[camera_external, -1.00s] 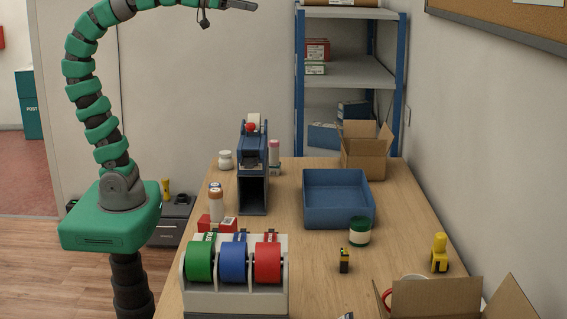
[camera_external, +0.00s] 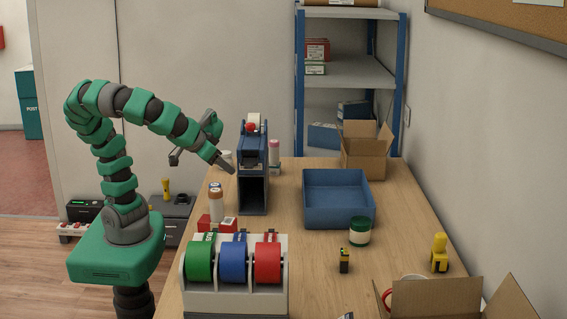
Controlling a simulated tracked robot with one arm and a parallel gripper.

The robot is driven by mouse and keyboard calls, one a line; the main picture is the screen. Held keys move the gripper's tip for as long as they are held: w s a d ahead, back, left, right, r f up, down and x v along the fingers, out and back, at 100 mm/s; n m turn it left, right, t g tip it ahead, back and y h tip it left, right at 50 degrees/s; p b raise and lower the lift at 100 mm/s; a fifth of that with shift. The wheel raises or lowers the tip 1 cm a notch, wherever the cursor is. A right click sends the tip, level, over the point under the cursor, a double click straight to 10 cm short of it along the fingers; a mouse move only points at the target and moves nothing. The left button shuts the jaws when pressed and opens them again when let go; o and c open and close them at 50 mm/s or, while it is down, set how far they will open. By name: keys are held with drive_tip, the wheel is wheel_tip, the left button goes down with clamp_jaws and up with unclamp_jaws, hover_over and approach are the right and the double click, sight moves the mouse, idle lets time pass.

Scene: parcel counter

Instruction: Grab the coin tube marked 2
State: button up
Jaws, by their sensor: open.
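Two upright tubes with brownish bodies stand close together at the left side of the counter: a nearer tube (camera_external: 216,204) and one just behind it (camera_external: 214,187). A pinkish-capped tube (camera_external: 274,155) stands farther back, right of the blue dispenser. No number can be read on any of them, so I cannot tell which is marked 2. My gripper (camera_external: 203,166) is open and empty, above and behind the two left tubes in the picture, with its fingers spread and touching nothing visible.
A blue upright dispenser (camera_external: 253,185) stands close right of my gripper. A tape holder (camera_external: 235,302) with green, blue and red rolls fills the front left. A blue bin (camera_external: 338,215), green-lidded jar (camera_external: 359,231) and open cartons (camera_external: 365,156) stand to the right.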

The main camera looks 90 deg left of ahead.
drive_tip(key=s+a+f+n+y+b, duration=0.3)
drive_tip(key=s+f+n+y+b, duration=0.35)
drive_tip(key=s+f, duration=0.3)
drive_tip(key=shift+g, duration=0.5)
drive_tip(key=x, duration=0.4)
drive_tip(key=b+x, duration=0.1)
drive_tip(key=x, duration=0.4)
drive_tip(key=w+b+x, duration=0.1)
drive_tip(key=x, duration=0.3)
drive_tip(key=shift+d+f, duration=0.15)
drive_tip(key=shift+f, duration=0.15)
drive_tip(key=c, duration=1.2)
